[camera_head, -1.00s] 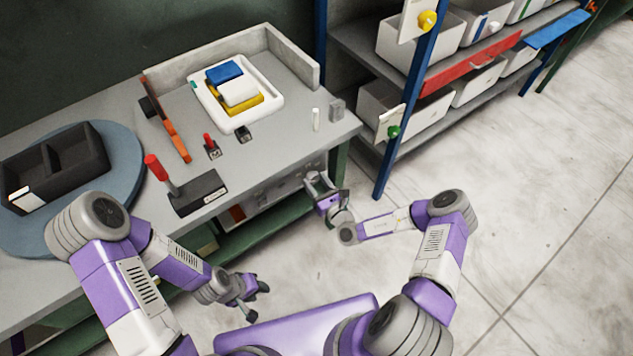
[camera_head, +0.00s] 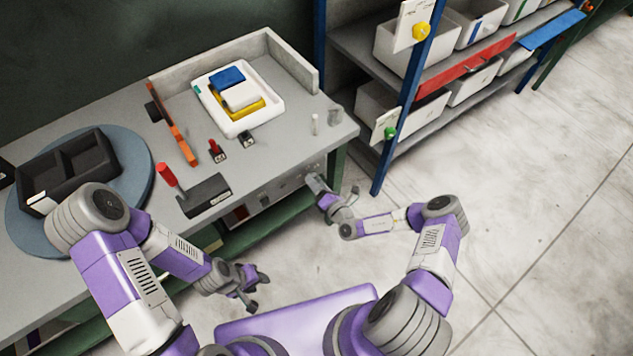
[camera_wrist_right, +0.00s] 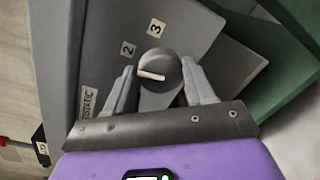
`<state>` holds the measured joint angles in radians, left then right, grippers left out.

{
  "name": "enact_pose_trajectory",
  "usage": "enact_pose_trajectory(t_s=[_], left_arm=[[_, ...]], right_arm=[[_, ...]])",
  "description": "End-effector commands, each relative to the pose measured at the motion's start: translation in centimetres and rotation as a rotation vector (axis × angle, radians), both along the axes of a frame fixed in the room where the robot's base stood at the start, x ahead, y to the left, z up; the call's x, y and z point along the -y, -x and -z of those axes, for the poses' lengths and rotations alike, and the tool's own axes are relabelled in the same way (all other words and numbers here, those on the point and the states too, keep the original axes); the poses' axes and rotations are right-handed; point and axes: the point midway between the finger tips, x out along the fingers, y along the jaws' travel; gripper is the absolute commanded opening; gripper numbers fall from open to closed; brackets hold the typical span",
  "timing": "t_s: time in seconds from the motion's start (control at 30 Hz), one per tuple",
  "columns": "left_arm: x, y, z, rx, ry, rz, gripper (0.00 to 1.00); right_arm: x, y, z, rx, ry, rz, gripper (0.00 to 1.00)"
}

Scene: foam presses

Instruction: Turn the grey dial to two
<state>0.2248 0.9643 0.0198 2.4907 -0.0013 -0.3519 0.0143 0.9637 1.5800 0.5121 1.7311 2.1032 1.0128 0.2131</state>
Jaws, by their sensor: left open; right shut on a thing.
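The grey dial (camera_wrist_right: 153,66) is a round knob with a white pointer line, seen in the right wrist view on a grey panel (camera_wrist_right: 97,45). Labels 2 (camera_wrist_right: 128,49) and 3 (camera_wrist_right: 156,28) sit beyond it. The pointer line lies nearly level in the picture; I cannot tell which end marks the setting. My right gripper (camera_wrist_right: 160,72) has one finger on each side of the dial and is shut on it. My left gripper (camera_head: 248,284) is open and empty, in front of the bench.
A label reading STATIC (camera_wrist_right: 90,102) is on the panel. The bench (camera_head: 285,150) carries a red-handled lever (camera_head: 167,175), a white tray (camera_head: 276,110) of foam blocks and a dark divided box (camera_head: 78,160). Shelves with bins (camera_head: 405,110) stand right. The floor is open at right.

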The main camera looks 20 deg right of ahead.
Motion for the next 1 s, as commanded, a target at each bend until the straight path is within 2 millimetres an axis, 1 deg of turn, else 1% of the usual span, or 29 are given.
enact_pose_trajectory(t_s=[0.1,0.33,0.87,0.9,0.97,1.0], left_arm=[[0.00,0.00,-0.21,0.000,0.000,0.000,0.41],[0.00,0.00,-0.36,0.000,0.000,0.000,0.41],[0.00,0.00,-0.40,0.000,0.000,0.000,0.41],[0.00,0.00,-0.40,0.000,0.000,0.000,0.41],[0.00,0.00,-0.40,0.000,0.000,0.000,0.41],[0.00,0.00,-0.40,0.000,0.000,0.000,0.41]], right_arm=[[-0.05,0.09,0.10,-0.025,-0.057,-0.001,0.23],[-0.03,0.08,0.12,-0.050,-0.126,-0.002,0.23],[-0.07,0.10,0.17,-0.057,-0.145,-0.003,0.23],[-0.08,0.10,0.17,-0.057,-0.145,-0.003,0.58],[-0.07,0.09,0.16,-0.057,-0.145,-0.003,0.68],[-0.06,0.08,0.14,-0.056,-0.145,-0.002,0.74]])
